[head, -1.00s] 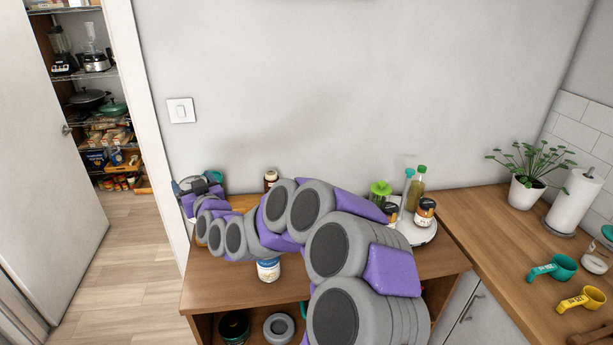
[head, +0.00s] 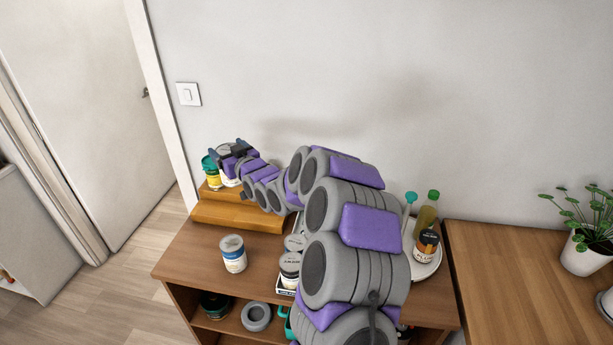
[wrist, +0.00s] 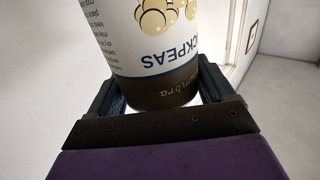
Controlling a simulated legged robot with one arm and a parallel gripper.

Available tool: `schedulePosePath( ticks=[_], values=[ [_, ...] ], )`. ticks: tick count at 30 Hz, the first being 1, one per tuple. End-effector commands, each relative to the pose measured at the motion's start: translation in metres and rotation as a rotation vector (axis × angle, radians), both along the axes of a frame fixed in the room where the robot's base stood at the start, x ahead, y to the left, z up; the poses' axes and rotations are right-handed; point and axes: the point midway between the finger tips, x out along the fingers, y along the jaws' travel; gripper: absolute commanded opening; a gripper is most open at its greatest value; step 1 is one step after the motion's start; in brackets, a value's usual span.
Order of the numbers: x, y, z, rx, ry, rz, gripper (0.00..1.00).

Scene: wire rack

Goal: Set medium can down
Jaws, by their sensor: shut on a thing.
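The medium can, labelled chickpeas, shows large in the wrist view (wrist: 155,45), with a white body and a dark band. My gripper (wrist: 155,100) is shut on it, one finger at each side. In the head view my gripper (head: 234,158) is at the left end of the counter, over the upper step of a wooden stepped riser (head: 235,215). The can is mostly hidden there by the gripper. I cannot tell whether its base touches the riser.
A yellow can with a teal lid (head: 212,173) stands close left of my gripper on the riser. A blue-and-white can (head: 232,254) stands on the counter (head: 190,262) in front. Jars (head: 289,268) are beside my arm. A bottle (head: 427,212) stands at right.

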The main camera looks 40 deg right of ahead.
Motion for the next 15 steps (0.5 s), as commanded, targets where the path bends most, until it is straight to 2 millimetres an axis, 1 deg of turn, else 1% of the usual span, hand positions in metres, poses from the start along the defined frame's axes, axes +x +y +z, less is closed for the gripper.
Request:
schedulePosePath(
  ticks=[1,3,8,12,15],
  values=[
    [-0.005,-0.022,0.0,-0.005,0.002,0.005,0.06],
    [-0.011,-0.042,-0.004,-0.005,-0.001,0.029,0.06],
    [-0.031,-0.089,-0.023,0.002,-0.002,0.088,0.06],
    [-0.057,-0.128,-0.05,0.013,0.001,0.155,0.06],
    [-0.078,-0.151,-0.07,0.017,-0.002,0.206,0.06]
  ],
)
